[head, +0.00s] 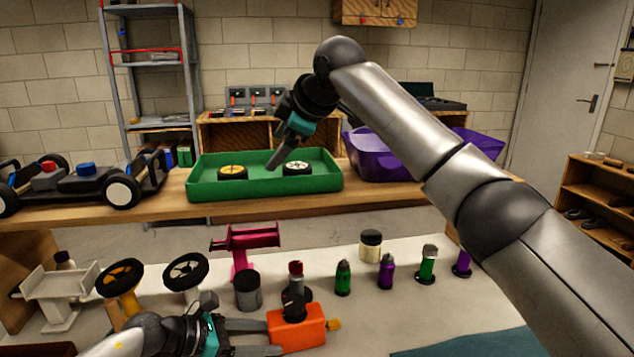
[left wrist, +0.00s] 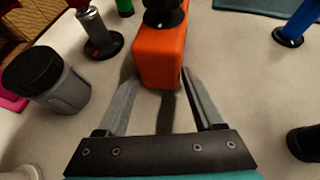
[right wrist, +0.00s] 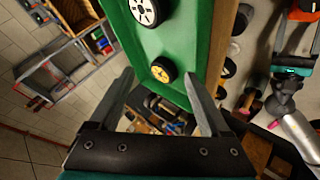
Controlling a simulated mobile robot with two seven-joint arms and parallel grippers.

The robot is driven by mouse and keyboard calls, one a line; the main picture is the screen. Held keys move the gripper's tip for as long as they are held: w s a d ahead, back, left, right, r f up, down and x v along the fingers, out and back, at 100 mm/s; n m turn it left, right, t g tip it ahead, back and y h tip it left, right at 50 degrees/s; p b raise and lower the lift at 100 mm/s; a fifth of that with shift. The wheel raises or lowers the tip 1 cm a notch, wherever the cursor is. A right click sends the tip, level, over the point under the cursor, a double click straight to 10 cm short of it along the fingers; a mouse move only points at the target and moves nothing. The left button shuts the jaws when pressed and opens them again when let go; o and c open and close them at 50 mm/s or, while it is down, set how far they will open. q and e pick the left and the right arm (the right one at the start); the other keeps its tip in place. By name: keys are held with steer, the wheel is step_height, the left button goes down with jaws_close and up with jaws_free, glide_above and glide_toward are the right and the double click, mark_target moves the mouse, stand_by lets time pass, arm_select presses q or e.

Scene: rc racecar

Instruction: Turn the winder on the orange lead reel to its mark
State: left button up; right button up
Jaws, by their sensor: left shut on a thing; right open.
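The orange lead reel (head: 297,333) stands on the pale bench at the front. It is a box-like orange body with a black round knob (head: 293,306) on top and a yellow piece (head: 334,324) sticking out at its right end. In the left wrist view the reel (left wrist: 160,58) sits between my fingertips, with the knob's base (left wrist: 163,18) partly cut off. My left gripper (head: 274,337) is shut on the reel's near end. No mark can be made out. My right gripper (head: 281,160) is open and empty above the green tray, away from the reel.
The green tray (head: 265,187) holds two wheels on the rear bench, beside a purple bin (head: 375,158) and a toy car (head: 85,180). A grey canister (head: 248,291), a red-topped tool (head: 296,275) and several small bottles stand close behind the reel. A teal mat (head: 470,343) lies right.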

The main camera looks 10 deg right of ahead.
steer(key=w+d+r+m+t+h, duration=0.1)
steer(key=w+d, duration=0.3)
steer(key=d, duration=0.4)
steer(key=shift+r+m+t, duration=0.6)
steer(key=shift+r+t, duration=0.15)
steer(key=shift+t, duration=0.15)
